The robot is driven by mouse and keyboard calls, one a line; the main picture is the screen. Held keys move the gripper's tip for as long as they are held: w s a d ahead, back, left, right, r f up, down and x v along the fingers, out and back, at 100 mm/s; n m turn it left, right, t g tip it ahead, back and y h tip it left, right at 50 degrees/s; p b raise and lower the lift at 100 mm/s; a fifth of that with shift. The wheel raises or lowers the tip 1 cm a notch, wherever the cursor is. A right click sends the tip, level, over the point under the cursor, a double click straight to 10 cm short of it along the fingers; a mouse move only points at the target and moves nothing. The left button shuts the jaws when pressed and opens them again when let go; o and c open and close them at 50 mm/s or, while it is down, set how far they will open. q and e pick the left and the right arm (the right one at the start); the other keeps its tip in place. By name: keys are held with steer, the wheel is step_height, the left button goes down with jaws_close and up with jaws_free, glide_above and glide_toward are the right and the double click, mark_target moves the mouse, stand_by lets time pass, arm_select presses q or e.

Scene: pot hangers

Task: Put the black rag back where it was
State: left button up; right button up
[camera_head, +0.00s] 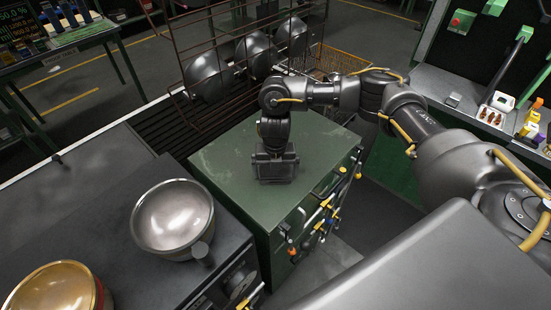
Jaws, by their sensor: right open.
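My right gripper (275,178) points down over the top of a green cabinet (225,160), with my right arm reaching in from the right. It is open, and its dark body hides the part of the cabinet top right under it. I cannot make out a black rag; the bare green top around the gripper shows no cloth. My left gripper is not in view.
Tools hang on the cabinet's right side (318,225). A silver bowl (172,217) and a gold bowl (55,290) sit on the dark unit at lower left. A wire rack with dark pots (211,73) stands behind. A bench with small items (497,105) is at right.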

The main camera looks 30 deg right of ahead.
step_height(320, 180, up, 11)
steer(key=b, duration=0.1)
steer(key=shift+r, duration=0.15)
stand_by(0.5)
